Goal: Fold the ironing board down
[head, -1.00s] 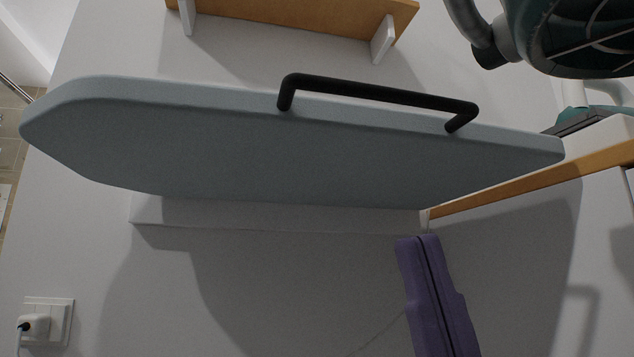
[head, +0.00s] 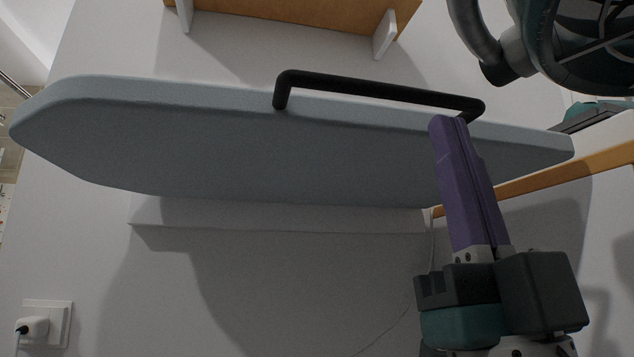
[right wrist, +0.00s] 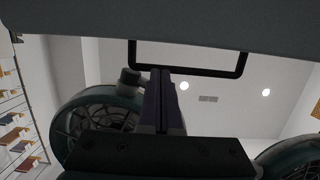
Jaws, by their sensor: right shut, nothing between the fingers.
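The ironing board (head: 250,150) is a long blue-grey panel, tapered at its left end, standing out in front of the white wall. A black bar handle (head: 380,91) is fixed along its upper edge. My right gripper (head: 449,120), with purple fingers, is shut and empty. Its tips overlap the board's edge just below the handle's right end; I cannot tell whether they touch. In the right wrist view the board (right wrist: 190,25) spans the top, and the handle (right wrist: 240,66) hangs below it, with the fingertips (right wrist: 162,74) overlapping its bar. My left gripper is not in view.
A wooden shelf (head: 290,22) with white brackets is at the top. A white socket with a plug (head: 40,325) is at lower left. A wood-edged counter (head: 560,172) lies at right, close to the board's end.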

